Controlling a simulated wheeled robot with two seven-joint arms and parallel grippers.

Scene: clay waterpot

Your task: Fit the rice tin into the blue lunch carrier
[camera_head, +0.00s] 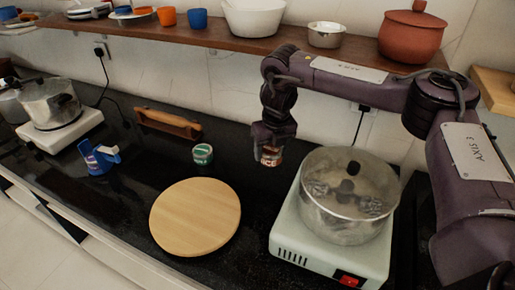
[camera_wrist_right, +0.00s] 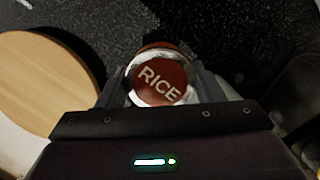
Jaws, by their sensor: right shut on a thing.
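The rice tin (camera_wrist_right: 162,84) has a brown-red lid lettered RICE, seen from above in the right wrist view between my gripper's fingers. In the head view the rice tin (camera_head: 271,157) hangs at the end of my right arm, above the dark counter and just left of the steel pot. My right gripper (camera_head: 270,148) is shut on it. The blue lunch carrier (camera_head: 97,160) stands on the counter at the left, well away from the tin; its inside is too small to make out. My left gripper is not in view.
A green tin (camera_head: 203,154) stands between the carrier and my right gripper. A round wooden board (camera_head: 195,217) lies in front, a wooden rack (camera_head: 168,122) behind. A lidded steel pot (camera_head: 349,197) sits on a pale cooker (camera_head: 300,245) at right. A shelf runs above.

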